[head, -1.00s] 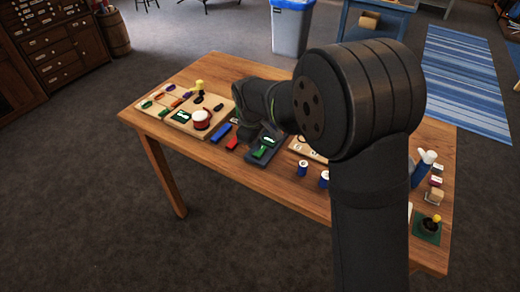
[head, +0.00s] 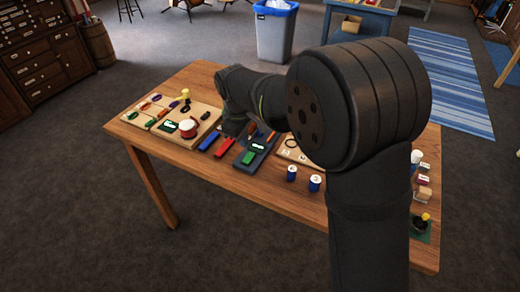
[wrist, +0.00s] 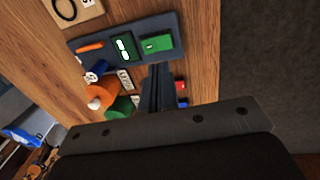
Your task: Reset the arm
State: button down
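My dark arm reaches over the wooden table (head: 262,192) in the head view. Its wrist end is over the far left part of the table, and the fingers cannot be made out there. In the wrist view my gripper (wrist: 158,72) has its two dark fingers close together, with nothing seen between them. They point at the table beside a dark tray (wrist: 97,53) holding a green piece, a dark green piece with a lit display and an orange piece. The tray also shows in the head view (head: 245,163), just right of my wrist end.
Blue (head: 210,140) and red (head: 224,147) bars lie near the tray. Blue-and-white spools (head: 291,173) stand nearer. A bin (head: 274,32) stands behind the table.

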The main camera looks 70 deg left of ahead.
aim_at(246, 161)
notch_tip(246, 161, down, 7)
jog(key=shift+r, duration=0.1)
dwell(0.4)
jog(key=shift+r, duration=0.1)
jog(key=shift+r, duration=3.95)
jog(key=w+d+f+m, duration=0.1)
jog(key=w+d+f, duration=0.1)
jog(key=w, duration=0.1)
jog(key=w+d+f+m, duration=0.2)
jog(key=w, duration=0.1)
jog(key=w+d+f+m+g+h, duration=0.1)
jog(key=w+d+f, duration=0.1)
jog(key=w, duration=0.1)
jog(key=shift+d+m, duration=0.15)
jog(key=shift+m, duration=0.15)
jog(key=shift+s+a+f, duration=0.15)
jog(key=shift+s+a, duration=0.2)
jog(key=shift+s, duration=0.1)
